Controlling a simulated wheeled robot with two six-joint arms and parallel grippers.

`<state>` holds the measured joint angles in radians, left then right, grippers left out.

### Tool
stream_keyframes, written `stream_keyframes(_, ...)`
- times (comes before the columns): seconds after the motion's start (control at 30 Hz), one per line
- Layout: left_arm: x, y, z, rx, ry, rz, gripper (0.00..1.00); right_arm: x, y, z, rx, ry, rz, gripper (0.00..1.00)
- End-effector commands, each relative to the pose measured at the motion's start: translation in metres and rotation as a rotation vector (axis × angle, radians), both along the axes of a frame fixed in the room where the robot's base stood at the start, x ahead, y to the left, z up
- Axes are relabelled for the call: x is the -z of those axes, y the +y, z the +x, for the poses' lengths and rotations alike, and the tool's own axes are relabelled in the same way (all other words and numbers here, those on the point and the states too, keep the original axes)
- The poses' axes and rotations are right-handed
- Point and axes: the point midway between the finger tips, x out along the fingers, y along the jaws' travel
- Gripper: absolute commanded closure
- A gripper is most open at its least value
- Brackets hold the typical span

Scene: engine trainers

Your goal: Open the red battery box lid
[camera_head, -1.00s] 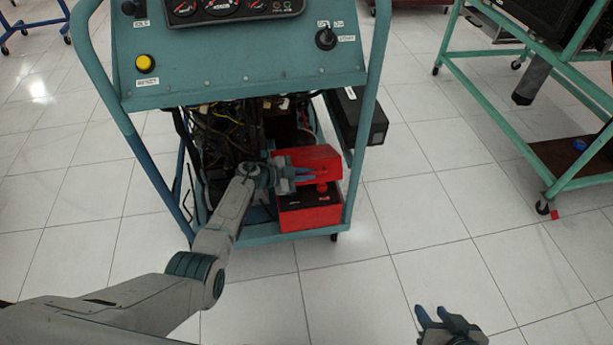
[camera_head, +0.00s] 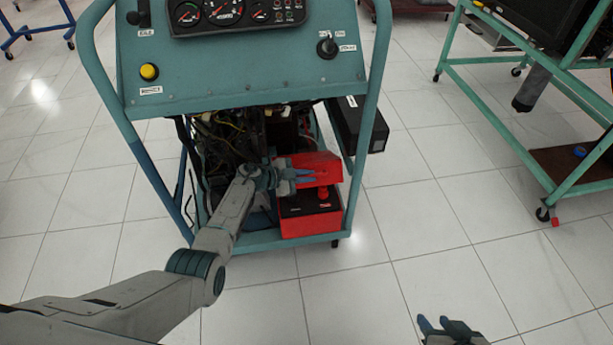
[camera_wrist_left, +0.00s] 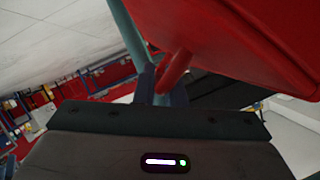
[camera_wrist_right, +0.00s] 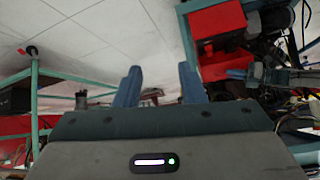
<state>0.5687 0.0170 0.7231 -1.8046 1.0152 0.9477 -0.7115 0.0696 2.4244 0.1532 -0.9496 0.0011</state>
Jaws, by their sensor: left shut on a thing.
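The red battery box (camera_head: 305,226) stands on the cart's low shelf, with a black top and a red knob showing inside. Its red lid (camera_head: 318,160) is raised and tilted up at the back, and it fills the upper right of the left wrist view (camera_wrist_left: 240,35). My left gripper (camera_head: 312,177) is at the lid's front and shut on its red handle (camera_wrist_left: 175,70); the fingertips are partly hidden. My right gripper (camera_head: 437,324) is empty and open, low over the floor, its two fingers apart in the right wrist view (camera_wrist_right: 159,88).
The teal engine trainer cart (camera_head: 240,85) stands around and above the box, with its gauge panel over it. Dark wiring (camera_head: 215,135) lies left of the box. A black box (camera_head: 360,125) hangs at the cart's right side. Tiled floor (camera_head: 420,235) is clear to the right.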

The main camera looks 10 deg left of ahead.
Motion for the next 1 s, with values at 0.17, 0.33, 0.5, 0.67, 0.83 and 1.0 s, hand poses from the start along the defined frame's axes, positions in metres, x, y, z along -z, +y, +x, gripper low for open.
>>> stream_keyframes(0.17,0.000,0.001,0.000,-0.002,0.000,0.002,0.81,0.000,0.000,0.000,0.000,-0.002,0.000,0.64)
stream_keyframes(0.33,0.000,0.001,0.000,-0.002,0.000,0.001,0.81,-0.001,0.000,0.001,-0.001,-0.002,-0.001,0.64)
stream_keyframes(0.5,-0.006,0.013,-0.006,-0.003,0.001,0.003,0.81,-0.009,-0.003,0.000,-0.008,0.028,-0.021,0.64)
stream_keyframes(0.67,-0.017,0.039,-0.021,-0.003,0.000,0.005,0.81,-0.016,-0.009,-0.006,-0.017,0.110,-0.065,0.64)
stream_keyframes(0.83,-0.028,0.066,-0.036,-0.003,0.000,0.004,0.81,-0.021,-0.016,-0.012,-0.020,0.185,-0.104,0.64)
stream_keyframes(1.0,-0.035,0.084,-0.046,-0.003,0.000,0.002,0.81,-0.023,-0.020,-0.016,-0.020,0.227,-0.124,0.64)
